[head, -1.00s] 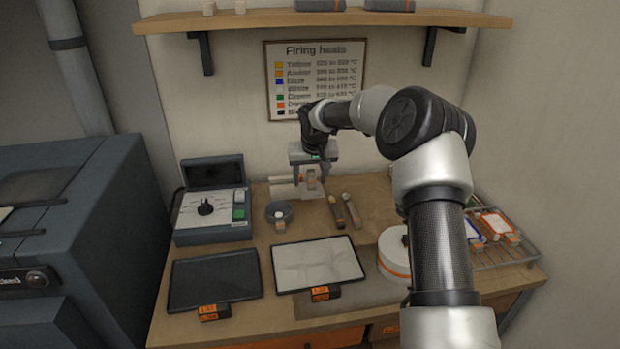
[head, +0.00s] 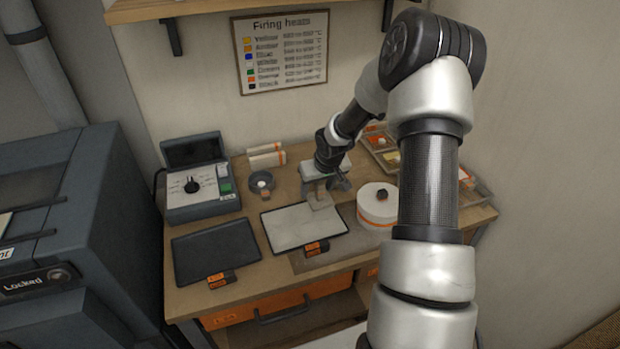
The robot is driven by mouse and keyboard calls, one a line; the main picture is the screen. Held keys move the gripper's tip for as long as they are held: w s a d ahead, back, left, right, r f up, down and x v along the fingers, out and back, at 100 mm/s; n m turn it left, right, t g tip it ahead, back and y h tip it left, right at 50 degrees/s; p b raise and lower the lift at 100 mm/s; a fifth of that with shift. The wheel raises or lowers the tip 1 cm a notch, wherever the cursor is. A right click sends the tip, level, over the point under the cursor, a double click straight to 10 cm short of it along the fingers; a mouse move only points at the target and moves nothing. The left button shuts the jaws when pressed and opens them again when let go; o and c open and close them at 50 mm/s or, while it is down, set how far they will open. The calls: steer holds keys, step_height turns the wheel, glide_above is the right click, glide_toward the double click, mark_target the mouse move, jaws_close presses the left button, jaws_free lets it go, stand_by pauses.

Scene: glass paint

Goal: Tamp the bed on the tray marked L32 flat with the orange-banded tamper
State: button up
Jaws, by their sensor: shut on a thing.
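A dark-rimmed tray with a white bed (head: 297,226) lies at the middle front of the bench in the head view. Its orange tag (head: 316,248) is too blurred to read. The bed looks mostly even, with faint marks. My gripper (head: 324,188) is over the tray's back right part, shut on a pale tan tamper (head: 319,201). The tamper points down at the bed; I cannot tell whether it touches. Its band colour is not clear, partly hidden by the fingers.
A dark tray (head: 215,250) with an orange tag lies to the left. A white round tub (head: 377,207) stands close right of my gripper. A control box (head: 195,185), a grey bowl (head: 261,182) and orange-banded white rolls (head: 266,156) are behind. A rack (head: 385,150) is back right.

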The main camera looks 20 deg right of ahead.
mark_target(324, 208)
step_height(324, 208, down, 4)
steer(key=shift+r+b, duration=0.1)
steer(key=shift+b, duration=0.55)
steer(key=a+b, duration=0.5)
steer(key=a, duration=0.7)
steer(key=shift+s+a, duration=0.15)
steer(key=shift+a, duration=0.1)
steer(key=s, duration=0.2)
steer(key=s+b, duration=0.1)
steer(key=s, duration=0.2)
steer(key=shift+s+d+r+b, duration=0.1)
steer(key=shift+d+r+b, duration=0.05)
steer(key=shift+b, duration=0.15)
steer(key=d+p, duration=0.2)
steer(key=d, duration=0.1)
steer(key=d+p, duration=0.2)
steer(key=d, duration=0.2)
steer(key=d+p, duration=0.3)
steer(key=d, duration=0.1)
steer(key=shift+d+r, duration=0.1)
steer(key=shift+r, duration=0.15)
steer(key=shift+d+f, duration=0.15)
steer(key=shift+d, duration=0.45)
steer(key=shift+f, duration=0.2)
steer(key=shift+f, duration=0.1)
steer(key=shift+f, duration=0.15)
steer(key=shift+f+b, duration=0.3)
steer(key=shift+b, duration=0.3)
